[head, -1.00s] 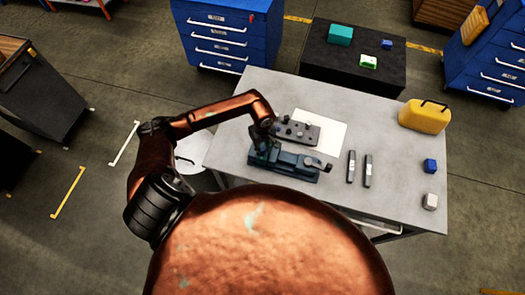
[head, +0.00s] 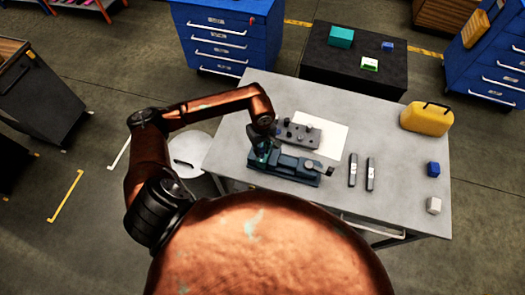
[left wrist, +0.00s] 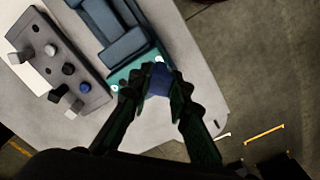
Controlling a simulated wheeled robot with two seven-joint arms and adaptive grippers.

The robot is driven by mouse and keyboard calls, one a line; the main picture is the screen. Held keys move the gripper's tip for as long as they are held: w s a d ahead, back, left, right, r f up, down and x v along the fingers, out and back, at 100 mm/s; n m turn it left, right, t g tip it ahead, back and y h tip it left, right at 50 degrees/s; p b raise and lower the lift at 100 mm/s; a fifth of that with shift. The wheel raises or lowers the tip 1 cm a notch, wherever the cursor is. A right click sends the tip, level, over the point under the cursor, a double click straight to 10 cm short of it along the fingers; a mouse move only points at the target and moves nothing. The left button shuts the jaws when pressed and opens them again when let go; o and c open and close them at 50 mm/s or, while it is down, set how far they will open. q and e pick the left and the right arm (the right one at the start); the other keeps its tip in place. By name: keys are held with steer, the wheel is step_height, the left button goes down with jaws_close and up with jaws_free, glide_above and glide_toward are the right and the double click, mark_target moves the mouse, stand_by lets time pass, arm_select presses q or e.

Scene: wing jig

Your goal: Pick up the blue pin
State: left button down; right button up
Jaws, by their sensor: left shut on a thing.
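My left gripper (left wrist: 155,92) is shut on the blue pin (left wrist: 157,78), which shows as a dark blue piece between the fingertips in the left wrist view. The fingers hide part of the pin. Behind it is the teal and dark blue vise (left wrist: 126,46). In the head view the left gripper (head: 261,151) is at the left end of the vise (head: 295,170); the pin is too small to make out there. I cannot tell whether the pin touches the vise. My right gripper is not in view.

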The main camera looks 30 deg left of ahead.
arm_select(q)
steer(key=s+d+r+b, duration=0.3)
steer(key=s+r, duration=0.4)
steer(key=s, duration=0.4)
steer(key=shift+d+r, duration=0.25)
steer(key=shift+d, duration=0.4)
